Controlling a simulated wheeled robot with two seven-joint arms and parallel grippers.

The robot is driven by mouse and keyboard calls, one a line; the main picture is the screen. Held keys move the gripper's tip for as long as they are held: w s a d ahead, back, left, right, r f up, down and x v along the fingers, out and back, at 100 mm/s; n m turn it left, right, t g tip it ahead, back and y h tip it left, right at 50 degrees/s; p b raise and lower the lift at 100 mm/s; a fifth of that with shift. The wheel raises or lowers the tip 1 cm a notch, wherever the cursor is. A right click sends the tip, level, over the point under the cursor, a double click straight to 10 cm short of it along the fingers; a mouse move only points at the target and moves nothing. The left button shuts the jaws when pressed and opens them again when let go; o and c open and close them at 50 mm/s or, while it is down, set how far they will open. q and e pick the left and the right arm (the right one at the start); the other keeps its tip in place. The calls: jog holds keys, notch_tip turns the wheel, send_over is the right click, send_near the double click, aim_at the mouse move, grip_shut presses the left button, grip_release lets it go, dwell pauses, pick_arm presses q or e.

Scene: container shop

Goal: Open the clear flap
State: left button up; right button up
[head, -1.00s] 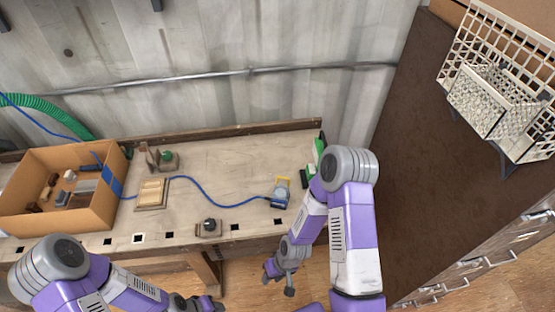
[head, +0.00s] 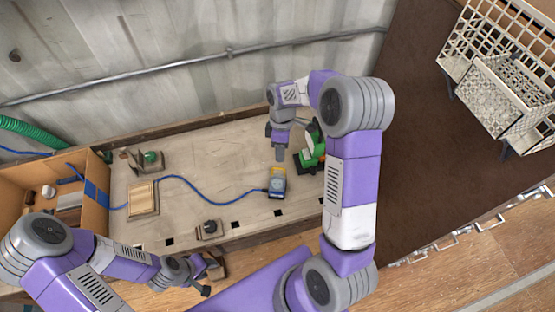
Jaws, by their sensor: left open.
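I cannot make out a clear flap for certain. A small plate with a dark knob-like part (head: 209,229) lies near the bench's front edge; any clear cover on it is too small to tell. A blue and yellow device (head: 277,186) with a blue cable lies on the bench at right. My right gripper (head: 280,156) points down just behind this device, seemingly above the bench; its fingers are too small to read. My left gripper (head: 208,278) is open and empty, in front of the bench edge, below the knob plate in the picture.
The workbench (head: 235,150) has a clear middle and back. A cardboard box (head: 95,200) stands at left, with a wooden block (head: 143,198) and a small green-topped item (head: 151,158) near it. A green tool (head: 312,150) lies beside my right arm. A white wire basket (head: 500,75) is at far right.

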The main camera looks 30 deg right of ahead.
send_over(277, 179)
jog(key=w+d, duration=0.2)
jog(key=d, duration=0.1)
jog(key=f, duration=0.6)
jog(key=shift+a+b, duration=0.25)
jog(key=shift+b, duration=0.1)
jog(key=shift+c, duration=0.4)
jog(key=shift+r, duration=0.1)
grip_shut()
